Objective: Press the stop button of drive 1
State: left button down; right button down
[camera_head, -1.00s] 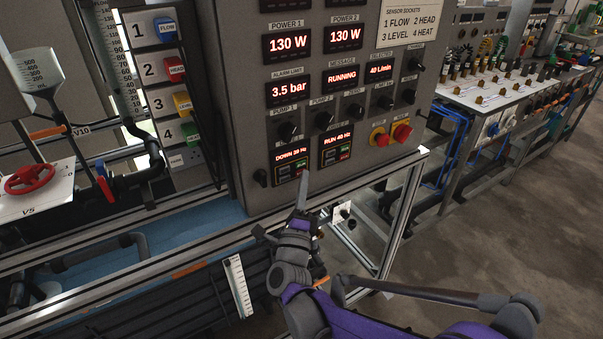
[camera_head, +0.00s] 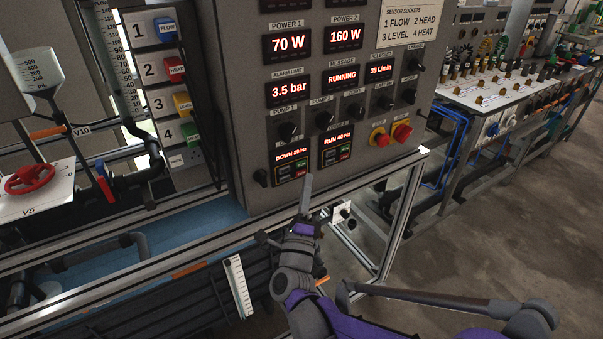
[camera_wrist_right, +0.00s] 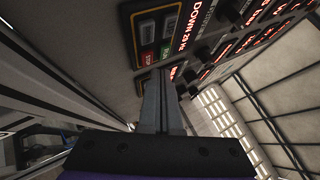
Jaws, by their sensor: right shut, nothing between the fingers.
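Drive 1 (camera_head: 291,163) is the left of two small drive units low on the grey control cabinet. Its red display reads DOWN 29 Hz. In the right wrist view the display (camera_wrist_right: 172,28) runs up the picture, with a red button (camera_wrist_right: 147,58) and green parts beside it. My right gripper (camera_head: 307,190) is shut and empty, its fingers pointing up at the cabinet. Its tips are just off drive 1's lower right corner. In the wrist view the fingers (camera_wrist_right: 162,78) end by the unit's lower edge; I cannot tell whether they touch. My left gripper is not in view.
Drive 2 (camera_head: 337,147), reading RUN 48 Hz, is just right of drive 1. Black knobs (camera_head: 289,131) sit above. A metal frame rail (camera_head: 380,174) runs below the cabinet. Open floor lies at the right.

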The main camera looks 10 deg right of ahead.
jog(key=shift+s, duration=0.1)
jog(key=s, duration=0.1)
jog(key=s+d, duration=0.1)
jog(key=s, duration=0.2)
jog(key=shift+s+d, duration=0.3)
jog(key=shift+d, duration=0.05)
dwell(0.5)
jog(key=s+a+n+g+y+p, duration=0.25)
jog(key=n+y, duration=0.25)
jog(key=n, duration=0.3)
jog(key=s+a+n+g+y+p, duration=0.1)
jog(key=s+n+g+y+p, duration=0.15)
jog(key=n+y+p, duration=0.4)
jog(key=s+d+f+n+g+h, duration=0.1)
jog(key=s+d+f+n+g, duration=0.1)
jog(key=s, duration=0.4)
jog(key=s+d+f+n+g+h+p, duration=0.1)
jog(key=s+d+f+n+g, duration=0.1)
jog(key=s+n+g, duration=0.3)
jog(key=s+d+f+n+g+h+p, duration=0.1)
jog(key=s+f+n+g, duration=0.3)
jog(key=s, duration=0.4)
jog(key=shift+s+d+f+h, duration=0.25)
jog(key=shift+s+d+h, duration=0.1)
jog(key=shift+d, duration=0.55)
